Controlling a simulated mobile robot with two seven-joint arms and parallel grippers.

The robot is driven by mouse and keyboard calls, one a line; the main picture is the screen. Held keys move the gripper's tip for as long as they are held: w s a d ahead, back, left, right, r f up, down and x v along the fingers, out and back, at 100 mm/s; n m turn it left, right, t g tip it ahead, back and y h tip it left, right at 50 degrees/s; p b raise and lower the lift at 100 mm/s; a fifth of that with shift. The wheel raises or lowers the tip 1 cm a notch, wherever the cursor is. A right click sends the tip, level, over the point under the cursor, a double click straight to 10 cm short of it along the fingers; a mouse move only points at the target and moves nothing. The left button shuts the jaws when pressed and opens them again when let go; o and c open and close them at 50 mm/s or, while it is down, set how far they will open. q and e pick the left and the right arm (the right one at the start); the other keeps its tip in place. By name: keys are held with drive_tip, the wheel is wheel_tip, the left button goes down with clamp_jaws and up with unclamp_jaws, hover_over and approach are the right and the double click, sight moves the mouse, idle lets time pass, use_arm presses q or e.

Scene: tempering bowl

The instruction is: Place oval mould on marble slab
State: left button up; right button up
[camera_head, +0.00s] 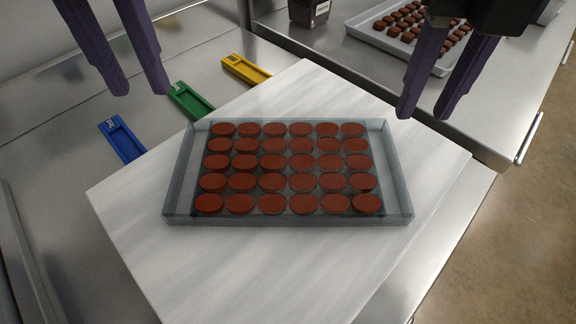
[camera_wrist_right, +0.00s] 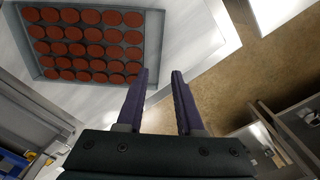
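The oval mould (camera_head: 400,217) is a clear, grey-blue tray filled with rows of brown oval pieces. It lies flat on the white marble slab (camera_head: 270,270) in the head view, and it also shows at the upper left of the right wrist view (camera_wrist_right: 38,62). My left gripper (camera_head: 140,93) is open and empty, above and to the left of the mould. My right gripper (camera_head: 422,117) is open and empty, above and to the right of the mould; its two purple fingers stand apart in the right wrist view (camera_wrist_right: 162,75). Neither gripper touches the mould.
Blue (camera_head: 122,140), green (camera_head: 190,101) and yellow (camera_head: 245,69) holders lie on the steel counter left of the slab. A pale tray (camera_head: 365,32) of brown pieces and a dark container (camera_head: 309,12) stand at the back right. Bare marble surrounds the mould.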

drive_tip(key=shift+r, duration=1.65)
